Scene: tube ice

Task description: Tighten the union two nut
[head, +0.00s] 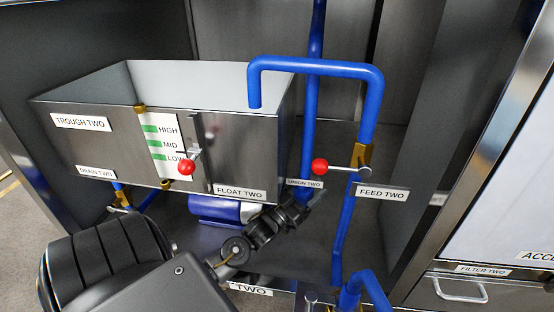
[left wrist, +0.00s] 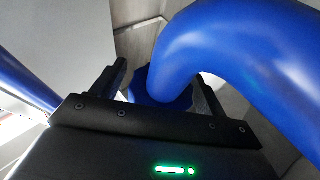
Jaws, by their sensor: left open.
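The label UNION TWO (head: 304,184) is beside a vertical blue pipe (head: 311,120), right of the trough. No union two nut shows clearly in the head view; my left gripper covers the area just below the label. My left gripper (head: 312,198) comes in from the lower left and is close to that pipe. In the left wrist view, its fingers are apart (left wrist: 160,90), with a thick curved blue pipe (left wrist: 215,40) passing in front. A darker blue part (left wrist: 145,84) shows between the fingers; I cannot tell whether it is the nut or whether it is touched. My right gripper is not in view.
The metal trough (head: 90,137) is at the left, with a red-knobbed float lever (head: 187,167). A red-knobbed feed valve (head: 320,166) is just above and right of my gripper. Blue feed pipes (head: 371,110) stand right. A blue cylinder (head: 214,208) lies under the trough.

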